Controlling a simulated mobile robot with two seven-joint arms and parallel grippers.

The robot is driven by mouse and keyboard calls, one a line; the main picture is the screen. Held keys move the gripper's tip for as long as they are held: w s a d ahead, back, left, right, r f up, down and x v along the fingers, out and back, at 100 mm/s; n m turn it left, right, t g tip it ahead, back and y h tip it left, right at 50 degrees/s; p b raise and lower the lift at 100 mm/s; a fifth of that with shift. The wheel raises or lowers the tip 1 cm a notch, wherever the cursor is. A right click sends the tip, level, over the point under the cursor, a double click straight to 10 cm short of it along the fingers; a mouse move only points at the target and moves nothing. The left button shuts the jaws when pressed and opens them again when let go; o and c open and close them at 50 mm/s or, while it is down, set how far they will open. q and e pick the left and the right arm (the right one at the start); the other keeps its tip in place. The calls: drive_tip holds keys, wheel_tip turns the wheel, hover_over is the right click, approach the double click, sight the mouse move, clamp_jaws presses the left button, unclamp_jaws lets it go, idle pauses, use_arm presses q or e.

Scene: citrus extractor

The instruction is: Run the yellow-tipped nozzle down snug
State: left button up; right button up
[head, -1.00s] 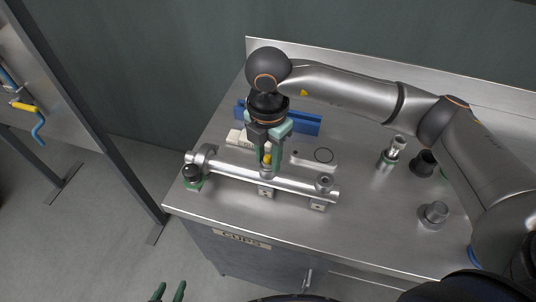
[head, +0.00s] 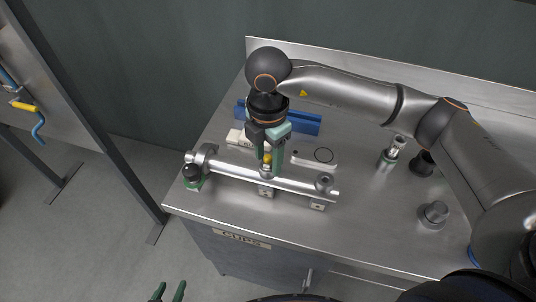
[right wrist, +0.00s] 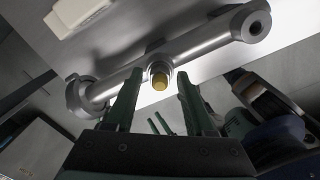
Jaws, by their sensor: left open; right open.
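The yellow-tipped nozzle (head: 267,158) stands upright on the middle of the metal pipe (head: 226,168). In the right wrist view its yellow tip (right wrist: 160,82) shows inside a metal collar on the pipe (right wrist: 203,38). My right gripper (head: 270,166) is above the pipe with its fingers apart, one on each side of the nozzle. In the right wrist view the open fingers (right wrist: 157,90) frame the yellow tip, with a gap on both sides. How far the nozzle is seated cannot be told. My left gripper (head: 169,291) is open and empty at the bottom edge, away from the counter.
A green-based black knob (head: 192,174) is at the pipe's left end. A blue rail (head: 306,123) and a pale block (head: 236,137) lie behind. The front counter is clear.

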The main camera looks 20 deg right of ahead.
drive_tip(key=n, duration=1.1)
drive_tip(key=c, duration=0.7)
drive_tip(key=m, duration=0.6)
drive_tip(key=shift+c, duration=0.2)
drive_tip(key=o, duration=1)
drive_tip(key=shift+o, duration=0.2)
